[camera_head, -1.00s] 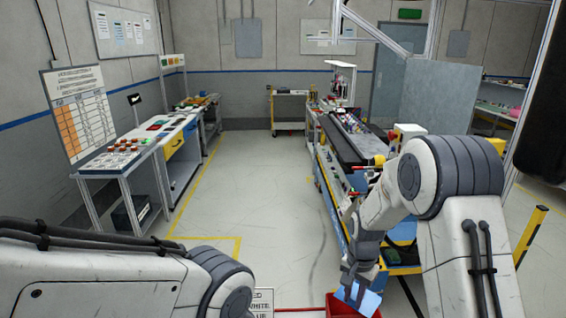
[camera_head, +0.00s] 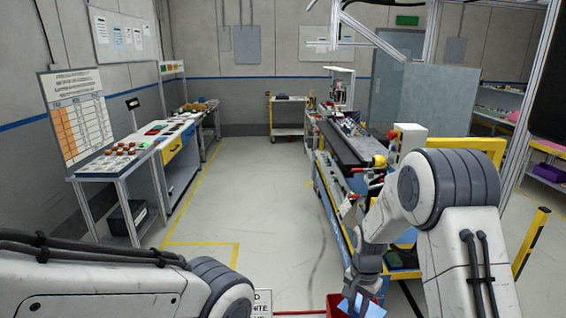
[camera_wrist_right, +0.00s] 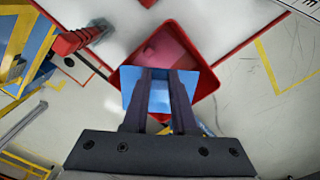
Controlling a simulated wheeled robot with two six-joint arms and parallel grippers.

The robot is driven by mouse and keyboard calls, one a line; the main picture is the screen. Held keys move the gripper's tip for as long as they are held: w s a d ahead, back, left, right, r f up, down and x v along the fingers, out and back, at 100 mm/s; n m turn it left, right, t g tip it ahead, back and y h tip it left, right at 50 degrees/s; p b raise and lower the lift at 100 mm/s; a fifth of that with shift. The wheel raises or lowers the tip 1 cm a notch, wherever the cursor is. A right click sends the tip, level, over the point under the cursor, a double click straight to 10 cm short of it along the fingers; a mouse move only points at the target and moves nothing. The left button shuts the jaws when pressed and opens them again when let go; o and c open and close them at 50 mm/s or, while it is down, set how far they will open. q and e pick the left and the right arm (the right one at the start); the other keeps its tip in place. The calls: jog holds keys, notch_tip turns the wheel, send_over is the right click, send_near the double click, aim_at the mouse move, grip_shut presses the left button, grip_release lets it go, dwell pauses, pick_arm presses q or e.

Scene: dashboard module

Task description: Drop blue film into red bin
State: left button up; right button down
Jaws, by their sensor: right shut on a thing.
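The blue film (camera_head: 374,308) is a light-blue sheet hanging at the bottom of the head view. My right gripper (camera_head: 358,290) is shut on it; in the right wrist view the film (camera_wrist_right: 130,84) shows between and beside the fingertips (camera_wrist_right: 162,74). In the head view only part of the red bin (camera_head: 333,302) shows, beside and behind the gripper. My left gripper is out of view.
A workbench (camera_head: 345,150) with parts and a yellow-and-blue frame stands beyond my right arm. A panel table (camera_head: 112,165) stands along the left. The floor (camera_head: 265,190) between them is clear. A red post (camera_wrist_right: 75,42) stands near the bin.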

aim_at(356, 312)
jog(key=c, duration=0.6)
grip_release()
notch_tip(356, 312, up, 11)
jog(key=b, duration=0.2)
jog(key=shift+f+b, duration=0.2)
jog(key=shift+b, duration=0.1)
jog(key=shift+a, duration=0.15)
